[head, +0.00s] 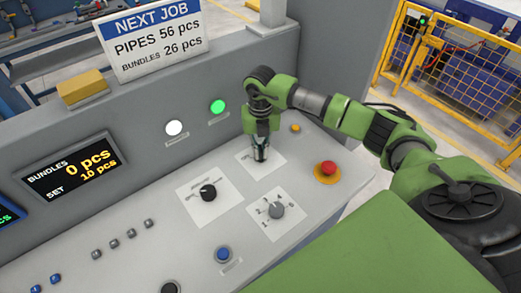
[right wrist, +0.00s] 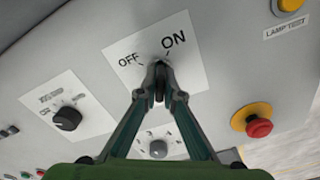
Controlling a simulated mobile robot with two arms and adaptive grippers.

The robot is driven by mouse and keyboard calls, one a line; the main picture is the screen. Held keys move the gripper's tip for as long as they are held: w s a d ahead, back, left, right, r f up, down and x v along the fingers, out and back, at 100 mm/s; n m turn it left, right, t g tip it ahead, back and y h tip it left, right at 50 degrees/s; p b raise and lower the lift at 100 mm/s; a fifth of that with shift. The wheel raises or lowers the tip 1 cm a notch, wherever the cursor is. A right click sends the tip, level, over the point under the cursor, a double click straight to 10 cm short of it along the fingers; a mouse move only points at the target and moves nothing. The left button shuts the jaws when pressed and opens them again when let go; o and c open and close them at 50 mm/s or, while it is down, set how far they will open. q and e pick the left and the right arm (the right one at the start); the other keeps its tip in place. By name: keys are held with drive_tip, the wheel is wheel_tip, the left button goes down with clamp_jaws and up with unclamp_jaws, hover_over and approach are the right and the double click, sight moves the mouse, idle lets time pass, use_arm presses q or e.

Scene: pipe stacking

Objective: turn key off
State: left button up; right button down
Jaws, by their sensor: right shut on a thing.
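The key switch plate (right wrist: 192,72) is white and carries the words OFF on the left and ON on the right. It also shows in the head view (head: 272,164), under my right gripper (head: 261,152). In the right wrist view my right gripper (right wrist: 160,90) has its fingertips closed together on the small dark key (right wrist: 160,66) at the plate's middle. The fingers hide most of the key, so I cannot tell which word it points to. My left gripper is in neither view.
A red emergency button (head: 328,168) on a yellow ring stands right of the key plate. A black rotary knob (head: 208,192) and a grey selector (head: 276,210) sit nearby. The green lamp (head: 218,106) is lit. A yellow fence (head: 445,60) stands beyond the console.

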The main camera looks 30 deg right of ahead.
drive_tip(key=shift+f, duration=0.1)
drive_tip(key=shift+f+n+b, duration=0.1)
drive_tip(key=shift+n+b, duration=0.5)
drive_tip(key=shift+n, duration=1.1)
drive_tip(key=shift+n+b, duration=0.95)
drive_tip(key=shift+n, duration=0.75)
